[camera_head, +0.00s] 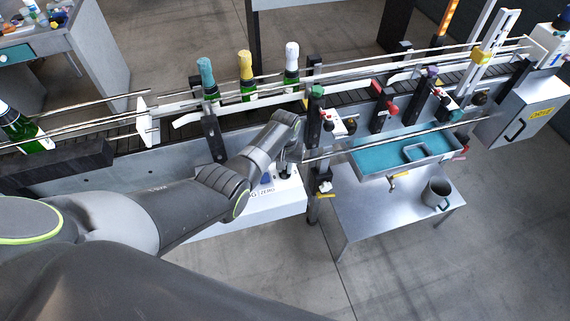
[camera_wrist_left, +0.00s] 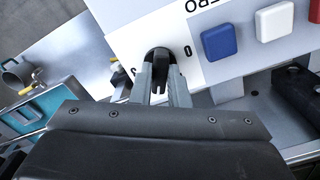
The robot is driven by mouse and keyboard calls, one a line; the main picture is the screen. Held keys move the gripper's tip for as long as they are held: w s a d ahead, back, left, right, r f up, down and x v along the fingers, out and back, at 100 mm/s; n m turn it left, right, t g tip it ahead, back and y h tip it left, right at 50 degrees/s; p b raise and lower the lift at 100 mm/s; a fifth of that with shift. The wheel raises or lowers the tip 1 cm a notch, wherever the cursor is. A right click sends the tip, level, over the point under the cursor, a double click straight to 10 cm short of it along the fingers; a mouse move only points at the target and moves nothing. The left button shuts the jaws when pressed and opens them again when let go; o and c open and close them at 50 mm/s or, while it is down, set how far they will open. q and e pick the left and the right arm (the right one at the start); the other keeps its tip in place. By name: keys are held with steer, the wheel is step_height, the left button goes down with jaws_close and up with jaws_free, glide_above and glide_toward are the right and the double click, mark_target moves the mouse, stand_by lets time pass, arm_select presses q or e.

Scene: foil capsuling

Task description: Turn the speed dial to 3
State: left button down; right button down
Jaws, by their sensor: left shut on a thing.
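The speed dial (camera_wrist_left: 157,58) is a black knob on a white panel (camera_wrist_left: 205,75) in the left wrist view. My left gripper (camera_wrist_left: 160,82) is shut on it, with one grey finger on each side. A "0" mark shows on the panel to the right of the dial; another mark to its left is partly covered by a finger. My right gripper is in neither view.
A blue button (camera_wrist_left: 219,42) and a white button (camera_wrist_left: 273,21) sit beside the dial. Behind the box runs a conveyor with capped green bottles (camera_head: 246,82). To the right are a teal-lined tray (camera_head: 365,158) and a metal table (camera_head: 365,215) with a grey mug (camera_head: 436,194).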

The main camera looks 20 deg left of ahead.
arm_select(q)
steer(key=m+p, duration=0.1)
steer(key=m, duration=0.5)
steer(key=shift+w+r, duration=0.1)
steer(key=m, duration=0.6)
stand_by(0.5)
steer(key=c, duration=1.4)
jaws_free()
